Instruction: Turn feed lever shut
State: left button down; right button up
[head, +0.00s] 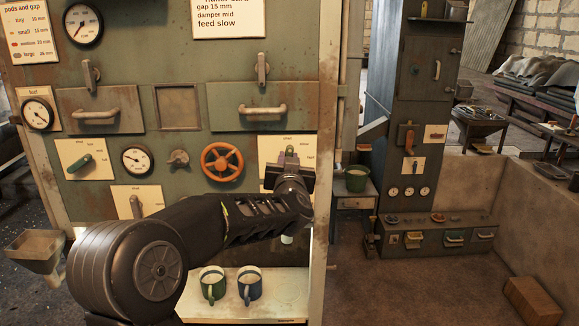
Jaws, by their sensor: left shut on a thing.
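A lever (290,151) sits on a pale plate (270,147) at the right of the green machine panel. The small print on the plate is hard to read, so I take this as the feed lever. My left gripper (289,163) is at this lever, shut on it, and covers its lower part and much of the plate. The lever's exact angle is hidden. My right gripper is not in view.
An orange handwheel (222,162) is just left of my left gripper. A green-handled lever (80,163) and another lever (137,205) are further left. A green mug (213,285) and a blue mug (249,285) stand on the shelf below my arm.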

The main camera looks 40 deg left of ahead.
pick_arm(q)
jog(key=shift+f+n+b, duration=0.1)
jog(key=shift+n+b, duration=0.25)
jog(key=shift+n, duration=0.45)
jog(key=c, duration=1.3)
grip_release()
jog(key=shift+s, duration=0.15)
jog(key=b+v, duration=0.1)
jog(key=v, duration=0.6)
jog(key=shift+s+d, duration=0.2)
jog(key=shift+s, duration=0.05)
